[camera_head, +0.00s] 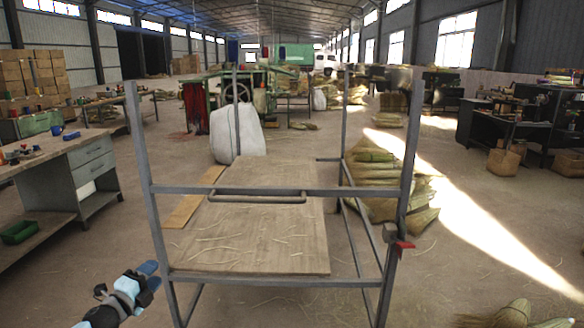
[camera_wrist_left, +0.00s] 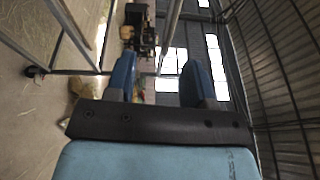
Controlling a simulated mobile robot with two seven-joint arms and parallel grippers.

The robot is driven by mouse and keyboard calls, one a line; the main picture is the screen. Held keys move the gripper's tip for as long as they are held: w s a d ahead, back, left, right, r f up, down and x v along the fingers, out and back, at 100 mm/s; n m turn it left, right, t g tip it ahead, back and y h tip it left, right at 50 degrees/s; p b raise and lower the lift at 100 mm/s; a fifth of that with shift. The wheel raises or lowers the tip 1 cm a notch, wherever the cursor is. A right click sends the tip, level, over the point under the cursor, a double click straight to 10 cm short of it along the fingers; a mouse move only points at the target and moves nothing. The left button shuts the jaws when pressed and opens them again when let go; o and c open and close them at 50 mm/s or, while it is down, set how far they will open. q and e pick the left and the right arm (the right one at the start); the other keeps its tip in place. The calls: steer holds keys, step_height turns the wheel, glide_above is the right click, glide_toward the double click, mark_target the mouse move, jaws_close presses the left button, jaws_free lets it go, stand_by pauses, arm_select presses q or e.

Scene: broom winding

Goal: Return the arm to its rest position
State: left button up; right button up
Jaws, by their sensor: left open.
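My left arm comes in from the bottom left edge. My right gripper is in neither view.
A grey metal frame cart (camera_head: 289,281) with a wooden board (camera_head: 265,235) and straw bits stands in front of me. Workbenches (camera_head: 85,150) line the left. Straw bundles (camera_head: 375,180) lie behind the cart's right side. Concrete floor is free at lower left.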

arm_select(q)
steer(key=s+d+f+n+g+y, duration=0.1)
steer(key=s+d+f+n+g, duration=0.3)
steer(key=s, duration=1)
steer(key=s+f+n+g+y, duration=0.1)
steer(key=s+f+n, duration=0.6)
steer(key=s, duration=0.6)
steer(key=s+d+f+n+g+y, duration=0.1)
steer(key=s+d+f+n+g, duration=0.25)
steer(key=s+f, duration=0.75)
steer(key=s+d+r+n+t, duration=0.15)
steer(key=d+r+n, duration=0.35)
steer(key=d, duration=0.5)
step_height(320, 180, up, 16)
steer(key=p, duration=2.1)
steer(key=shift+s+a, duration=0.3)
steer(key=shift+s, duration=0.1)
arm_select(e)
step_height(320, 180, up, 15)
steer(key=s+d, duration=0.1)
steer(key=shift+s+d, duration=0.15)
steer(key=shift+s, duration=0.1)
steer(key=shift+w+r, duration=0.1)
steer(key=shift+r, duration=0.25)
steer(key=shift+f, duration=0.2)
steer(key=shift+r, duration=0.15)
